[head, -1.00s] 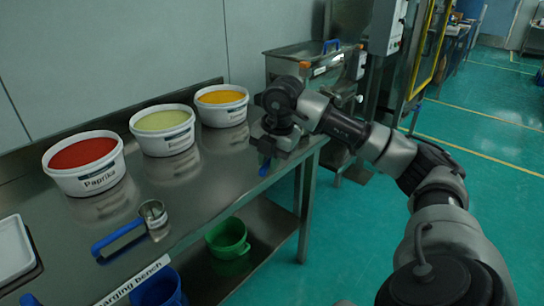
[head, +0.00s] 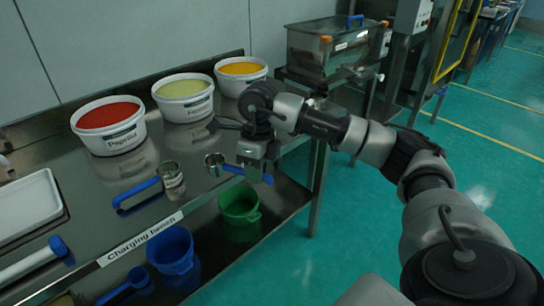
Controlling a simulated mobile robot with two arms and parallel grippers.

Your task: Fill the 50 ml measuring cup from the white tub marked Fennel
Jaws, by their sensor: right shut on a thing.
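The white tub with pale green powder (head: 184,107) stands at the back of the bench between the red and orange tubs; its front label looks like Fennel but is small. My right gripper (head: 256,174) is shut on the blue handle of a small metal measuring cup (head: 214,166), held over the bench's front edge with the cup pointing left. A second, larger-looking metal cup (head: 172,182) with a blue handle stands on the bench to its left. I cannot read a volume on either cup. My left gripper is not in view.
The Paprika tub (head: 110,142) and the orange-powder tub (head: 239,90) flank the green one. A white tray (head: 58,198) lies at left, with a white blue-ended tool (head: 32,261) in front. Blue (head: 172,258) and green (head: 240,216) buckets sit below the bench top.

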